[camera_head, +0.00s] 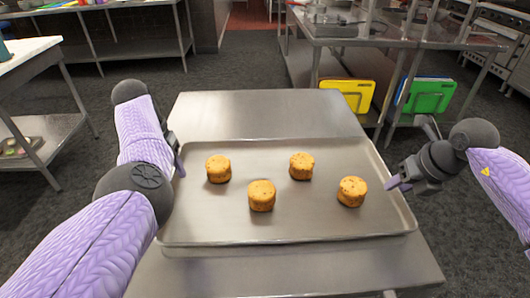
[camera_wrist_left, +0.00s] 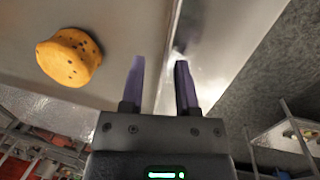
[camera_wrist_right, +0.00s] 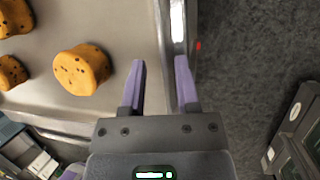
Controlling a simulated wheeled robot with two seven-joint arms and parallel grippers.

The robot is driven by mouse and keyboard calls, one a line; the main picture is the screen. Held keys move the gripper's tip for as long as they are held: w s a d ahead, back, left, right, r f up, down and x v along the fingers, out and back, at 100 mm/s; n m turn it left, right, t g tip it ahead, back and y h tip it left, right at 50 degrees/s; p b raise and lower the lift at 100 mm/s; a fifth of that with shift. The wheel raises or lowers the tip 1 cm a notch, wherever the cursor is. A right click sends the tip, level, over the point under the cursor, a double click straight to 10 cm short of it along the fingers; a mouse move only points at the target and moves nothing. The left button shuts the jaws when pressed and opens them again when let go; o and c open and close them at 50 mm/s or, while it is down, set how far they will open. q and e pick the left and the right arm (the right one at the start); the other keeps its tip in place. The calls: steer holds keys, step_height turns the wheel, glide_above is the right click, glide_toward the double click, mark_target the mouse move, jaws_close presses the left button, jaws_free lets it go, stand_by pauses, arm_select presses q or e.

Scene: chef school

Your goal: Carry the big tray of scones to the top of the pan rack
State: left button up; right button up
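The big tray (camera_head: 315,215) is a flat metal tray with a low raised rim. It lies level over a steel surface (camera_head: 265,105) in the head view and carries several golden, dark-specked scones (camera_head: 262,196). My left gripper (camera_head: 180,163) is at the tray's left rim. In the left wrist view its fingers (camera_wrist_left: 160,85) are apart, one on each side of the rim. My right gripper (camera_head: 396,184) is at the right rim. In the right wrist view its fingers (camera_wrist_right: 161,85) are also apart, with the rim between them. I cannot tell whether any fingertip touches the rim.
A steel table (camera_head: 340,32) stands behind, with yellow (camera_head: 350,92) and green (camera_head: 428,95) boards below it. A white-topped table (camera_head: 25,55) is at the left. Stoves (camera_head: 505,20) are at the far right. Grey floor (camera_head: 230,70) is clear between them.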

arm_select(q)
steer(key=shift+r, duration=0.1)
arm_select(e)
steer(key=shift+r, duration=0.1)
arm_select(q)
step_height(320, 180, up, 7)
steer(key=a, duration=0.1)
steer(key=shift+w+a, duration=0.15)
steer(key=shift+a, duration=0.05)
arm_select(e)
steer(key=v, duration=1.1)
steer(key=shift+s+r, duration=0.15)
steer(key=shift+r, duration=0.25)
steer(key=shift+d+f, duration=0.1)
